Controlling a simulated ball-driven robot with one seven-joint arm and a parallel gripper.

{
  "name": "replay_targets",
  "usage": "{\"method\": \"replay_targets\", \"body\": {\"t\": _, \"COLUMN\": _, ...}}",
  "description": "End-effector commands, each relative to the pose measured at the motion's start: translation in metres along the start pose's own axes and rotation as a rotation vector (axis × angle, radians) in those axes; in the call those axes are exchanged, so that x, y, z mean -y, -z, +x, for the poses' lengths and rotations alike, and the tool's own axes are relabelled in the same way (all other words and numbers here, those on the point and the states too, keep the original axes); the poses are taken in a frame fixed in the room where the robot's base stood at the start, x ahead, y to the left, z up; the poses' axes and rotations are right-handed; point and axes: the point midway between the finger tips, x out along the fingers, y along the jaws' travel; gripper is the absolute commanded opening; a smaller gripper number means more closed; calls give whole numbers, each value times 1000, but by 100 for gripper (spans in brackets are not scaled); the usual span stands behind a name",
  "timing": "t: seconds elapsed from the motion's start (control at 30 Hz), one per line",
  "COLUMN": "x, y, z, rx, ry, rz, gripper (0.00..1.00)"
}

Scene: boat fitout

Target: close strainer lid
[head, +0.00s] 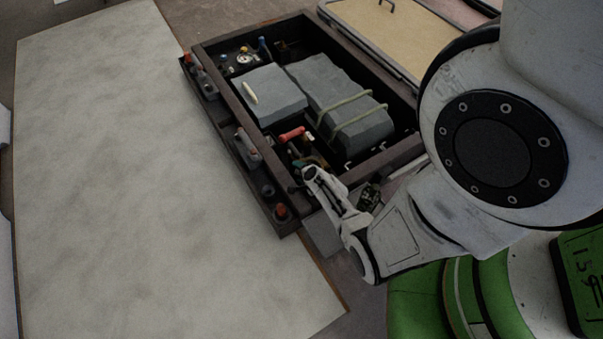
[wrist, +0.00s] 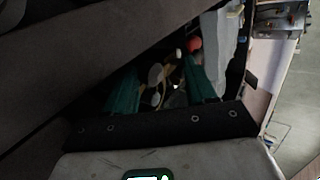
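My gripper (head: 298,175) reaches down into the front corner of the dark open bay (head: 230,103). In the wrist view my gripper (wrist: 163,72) has its two teal fingers well apart. Small greyish rounded parts and yellowish parts (wrist: 156,74) show between or beyond the fingers, in deep shadow. I cannot tell which of them is the strainer or its lid, nor whether a finger touches any. A red part (wrist: 194,45) lies beyond the fingers; a red handle (head: 292,134) shows inside the bay in the head view.
Grey blocks (head: 268,97) fill much of the bay, one with greenish straps (head: 350,107). The dark bay rim stands close around my gripper. Levers (head: 246,146) and red knobs line its left side. A wide pale panel (head: 130,180) on the left is bare.

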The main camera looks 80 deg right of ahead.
Motion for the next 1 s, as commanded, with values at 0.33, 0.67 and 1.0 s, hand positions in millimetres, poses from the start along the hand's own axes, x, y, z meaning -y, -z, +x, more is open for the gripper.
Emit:
{"method": "replay_targets", "body": {"t": 0.33, "x": -2, "y": 2, "z": -2, "rx": -6, "ry": -2, "rz": 1, "gripper": 58}}
{"method": "replay_targets", "body": {"t": 0.67, "x": 1, "y": 2, "z": -48, "rx": -5, "ry": -5, "rz": 0, "gripper": 58}}
{"method": "replay_targets", "body": {"t": 1.0, "x": 1, "y": 1, "z": -100, "rx": -4, "ry": -1, "rz": 0, "gripper": 58}}
